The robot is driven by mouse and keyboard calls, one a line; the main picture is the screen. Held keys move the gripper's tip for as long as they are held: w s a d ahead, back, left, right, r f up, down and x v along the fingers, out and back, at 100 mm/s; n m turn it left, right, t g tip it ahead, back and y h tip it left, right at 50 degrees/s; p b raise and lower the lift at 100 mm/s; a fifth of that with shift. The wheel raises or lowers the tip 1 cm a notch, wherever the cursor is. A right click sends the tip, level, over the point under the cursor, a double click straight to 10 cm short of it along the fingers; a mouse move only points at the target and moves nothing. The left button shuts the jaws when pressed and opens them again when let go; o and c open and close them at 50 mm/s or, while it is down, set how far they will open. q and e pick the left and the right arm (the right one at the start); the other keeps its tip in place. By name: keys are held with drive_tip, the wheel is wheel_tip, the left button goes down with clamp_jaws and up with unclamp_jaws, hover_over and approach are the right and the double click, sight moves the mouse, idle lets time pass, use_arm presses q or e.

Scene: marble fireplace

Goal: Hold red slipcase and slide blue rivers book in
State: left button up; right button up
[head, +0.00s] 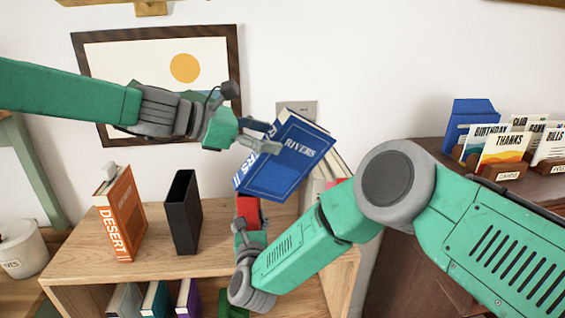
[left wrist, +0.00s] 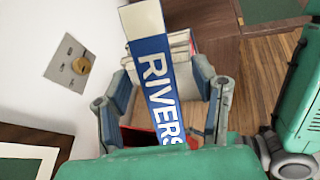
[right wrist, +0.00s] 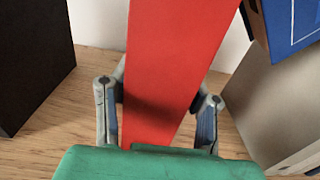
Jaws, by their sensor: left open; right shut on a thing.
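The blue Rivers book (head: 290,160) is tilted above the red slipcase (head: 248,210). Its spine faces up in the left wrist view (left wrist: 158,85), and a blue edge shows top right in the right wrist view (right wrist: 290,22). My left gripper (head: 264,138) is open, with its fingers on either side of the book's spine end. My right gripper (head: 248,228) is shut on the red slipcase, which stands between its fingers in the right wrist view (right wrist: 175,60). The meeting of book and slipcase is hidden, so I cannot tell whether they touch.
An orange Desert book (head: 120,218) and a black slipcase (head: 183,212) stand to the left on the wooden shelf top (head: 160,258). Pale volumes (head: 325,172) stand behind the blue book. A brown cabinet (head: 410,265) with card holders is at right. Bare wood lies around the black slipcase.

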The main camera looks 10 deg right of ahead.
sight(284, 139)
use_arm(q)
drive_tip(key=x, duration=0.4)
drive_tip(key=shift+w+d, duration=0.1)
drive_tip(key=shift+w, duration=0.25)
drive_tip(key=shift+c, duration=0.3)
